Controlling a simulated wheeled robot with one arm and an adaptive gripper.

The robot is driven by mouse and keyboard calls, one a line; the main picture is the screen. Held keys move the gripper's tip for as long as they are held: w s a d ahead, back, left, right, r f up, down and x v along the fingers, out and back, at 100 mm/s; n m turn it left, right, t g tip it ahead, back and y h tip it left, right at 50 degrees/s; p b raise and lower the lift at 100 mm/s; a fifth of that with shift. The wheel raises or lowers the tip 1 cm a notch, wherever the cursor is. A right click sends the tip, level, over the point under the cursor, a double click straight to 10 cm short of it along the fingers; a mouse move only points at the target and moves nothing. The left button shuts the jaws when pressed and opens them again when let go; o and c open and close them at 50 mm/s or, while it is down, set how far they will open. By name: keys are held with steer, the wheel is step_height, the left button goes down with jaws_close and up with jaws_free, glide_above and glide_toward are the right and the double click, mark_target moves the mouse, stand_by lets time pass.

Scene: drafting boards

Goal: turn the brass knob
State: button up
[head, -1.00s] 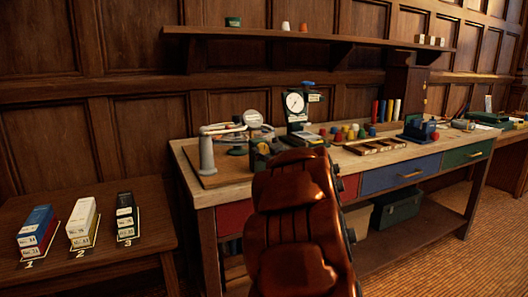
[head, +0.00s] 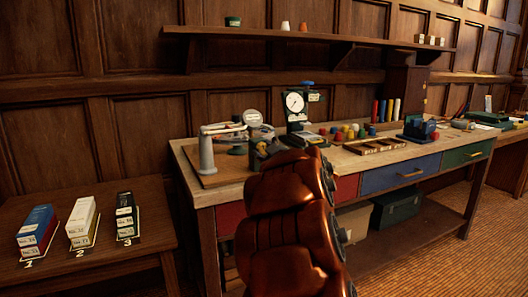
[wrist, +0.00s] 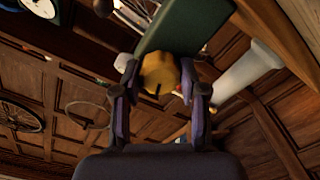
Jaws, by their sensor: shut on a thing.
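The brass knob (wrist: 158,72) is a round, scalloped yellow piece with a dark mark on its face. It shows at the centre of the wrist view, in front of a dark green body (wrist: 180,28). My gripper (wrist: 160,88) has one finger on each side of the knob and is shut on it. In the head view my brown arm reaches toward the bench and hides the knob.
The wooden bench (head: 232,190) carries a dial gauge (head: 295,102) on a stand, a grey post with a bent arm (head: 206,150) and a rack of coloured pieces (head: 370,147). Numbered boxes (head: 82,218) stand on a low table at left.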

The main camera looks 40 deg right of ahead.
steer(key=n+b, duration=0.1)
steer(key=n, duration=0.4)
steer(key=shift+n, duration=0.3)
steer(key=n+b, duration=0.2)
steer(key=n, duration=0.3)
steer(key=shift+f+b, duration=0.15)
steer(key=shift+b, duration=0.15)
steer(key=n+b, duration=0.3)
steer(key=n, duration=0.3)
steer(key=shift+n, duration=0.4)
steer(key=n+b, duration=0.2)
steer(key=n, duration=0.3)
steer(key=shift+n, duration=0.3)
steer(key=o, duration=1.1)
steer(key=shift+o, duration=0.2)
